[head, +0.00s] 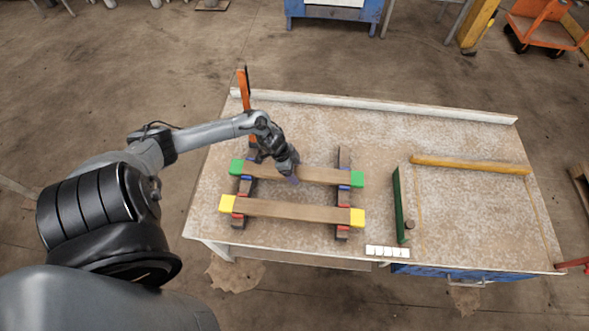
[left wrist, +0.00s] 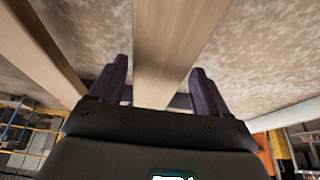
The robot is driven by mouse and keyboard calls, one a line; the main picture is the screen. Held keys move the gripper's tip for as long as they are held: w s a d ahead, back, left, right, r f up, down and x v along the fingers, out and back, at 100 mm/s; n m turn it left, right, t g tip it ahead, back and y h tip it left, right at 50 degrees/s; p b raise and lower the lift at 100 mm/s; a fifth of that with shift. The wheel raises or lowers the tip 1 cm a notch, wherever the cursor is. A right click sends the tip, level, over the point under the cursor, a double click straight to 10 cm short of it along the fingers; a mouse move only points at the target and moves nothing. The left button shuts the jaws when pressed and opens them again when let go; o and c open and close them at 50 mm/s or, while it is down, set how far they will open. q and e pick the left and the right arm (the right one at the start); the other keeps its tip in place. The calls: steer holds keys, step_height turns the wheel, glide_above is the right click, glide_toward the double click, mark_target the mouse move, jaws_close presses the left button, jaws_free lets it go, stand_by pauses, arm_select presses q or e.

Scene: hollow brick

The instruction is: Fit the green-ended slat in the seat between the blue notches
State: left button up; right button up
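The green-ended slat (head: 320,175) is a brown bar lying across two dark rails, the left rail (head: 244,188) and the right rail (head: 343,205). Its green ends stick out past the rails, and blue marks (head: 344,187) show on the rails beside it. I cannot tell how deep it sits. My left gripper (head: 293,178) is over the slat, left of its middle. In the left wrist view its dark fingers (left wrist: 160,85) stand apart on both sides of a slat (left wrist: 165,45), with small gaps showing. My right gripper is not in view.
A yellow-ended slat (head: 290,209) lies across the same rails at red marks, nearer to me. A green bar (head: 398,205) and a yellow bar (head: 470,164) lie on the right of the table (head: 460,220). An orange upright (head: 244,92) stands behind the left rail.

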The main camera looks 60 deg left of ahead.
arm_select(q)
steer(key=shift+o, duration=1.2)
steer(key=p+v, duration=0.4)
steer(key=v, duration=0.6)
steer(key=shift+r, duration=0.4)
steer(key=shift+s+a, duration=0.1)
steer(key=shift+s, duration=0.05)
